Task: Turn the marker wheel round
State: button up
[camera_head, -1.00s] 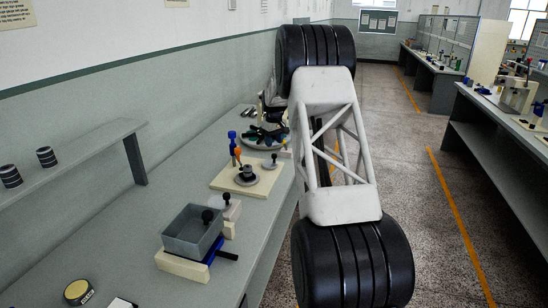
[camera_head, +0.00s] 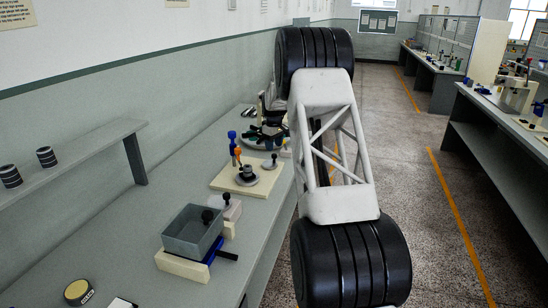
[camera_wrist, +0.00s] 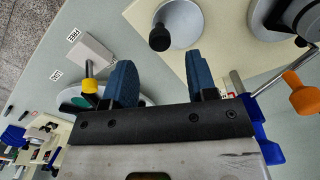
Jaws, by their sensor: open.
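My gripper (camera_wrist: 163,72) shows in the wrist view with its two blue fingers wide apart and nothing between them. A grey disc (camera_wrist: 187,28) with a black knob (camera_wrist: 160,38) lies on a cream board (camera_wrist: 212,58) above the fingers in that view, apart from them. A pale disc with a teal patch (camera_wrist: 74,103) and a yellow-collared post (camera_wrist: 90,87) is partly hidden behind the left finger. I cannot tell for certain which disc is the marker wheel. In the head view my arm partly covers the bench around the gripper.
An orange knob (camera_wrist: 306,97) on a rod and a blue post (camera_wrist: 251,117) stand at the wrist view's right. In the head view, a grey open box (camera_head: 193,232) sits nearer on the bench, and a shelf (camera_head: 75,160) runs along the left wall.

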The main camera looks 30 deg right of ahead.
aim_at(274, 156)
jog(key=shift+f, duration=3.05)
jog(key=c, duration=0.9)
